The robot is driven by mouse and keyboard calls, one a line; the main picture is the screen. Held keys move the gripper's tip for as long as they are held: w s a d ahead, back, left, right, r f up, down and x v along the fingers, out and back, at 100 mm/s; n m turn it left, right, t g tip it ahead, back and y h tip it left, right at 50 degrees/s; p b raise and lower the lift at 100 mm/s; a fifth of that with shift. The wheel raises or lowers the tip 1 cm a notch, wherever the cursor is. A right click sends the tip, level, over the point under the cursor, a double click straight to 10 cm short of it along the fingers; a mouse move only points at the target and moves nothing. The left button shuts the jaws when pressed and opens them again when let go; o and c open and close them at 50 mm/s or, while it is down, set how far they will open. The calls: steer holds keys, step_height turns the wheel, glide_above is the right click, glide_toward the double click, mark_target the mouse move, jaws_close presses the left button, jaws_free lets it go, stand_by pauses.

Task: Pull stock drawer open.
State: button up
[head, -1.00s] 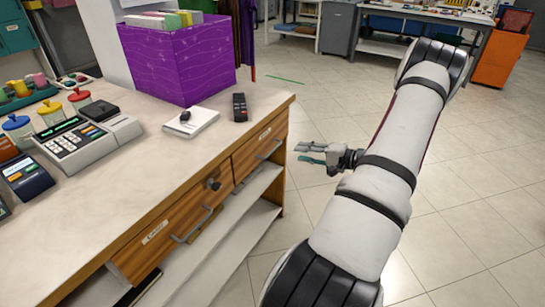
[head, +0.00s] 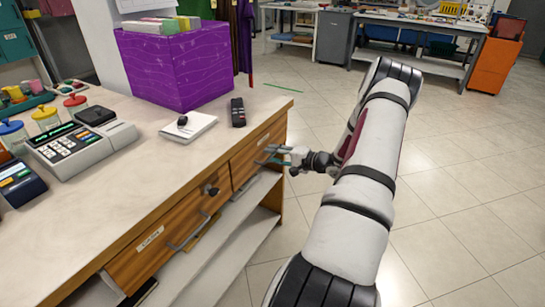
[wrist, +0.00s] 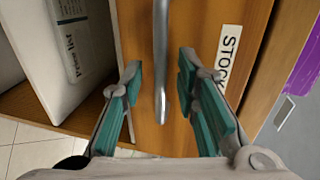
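The stock drawer (head: 243,166) is the far wooden drawer under the counter top, and its front looks flush with the counter. In the wrist view its wooden front (wrist: 205,25) carries a white label (wrist: 231,52) reading "STOCK". Its grey bar handle (wrist: 161,50) runs up the picture between my fingers. My gripper (head: 268,157) is at the drawer front, near the handle, in the head view. In the wrist view my gripper (wrist: 160,85) is open, with a teal-padded finger on each side of the handle and visible gaps.
A nearer drawer (head: 160,245) with a handle and a dark lock knob sits left of it. An open shelf (head: 225,245) runs below. The counter top (head: 170,165) holds a purple box (head: 175,70), a remote (head: 237,112) and a card terminal. Floor right of the counter is clear.

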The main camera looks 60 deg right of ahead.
steer(key=shift+w+f, duration=0.1)
steer(key=shift+w, duration=0.25)
jaws_close()
steer(key=shift+s, duration=0.1)
steer(key=f+b+v, duration=0.1)
steer(key=f+v, duration=0.2)
steer(key=v, duration=1.1)
steer(key=s+f+b+v, duration=0.1)
steer(key=f+v, duration=0.2)
steer(key=v, duration=1.1)
steer(key=shift+s+d, duration=0.2)
steer(key=shift+s, duration=0.2)
steer(key=shift+r, duration=0.15)
jaws_free()
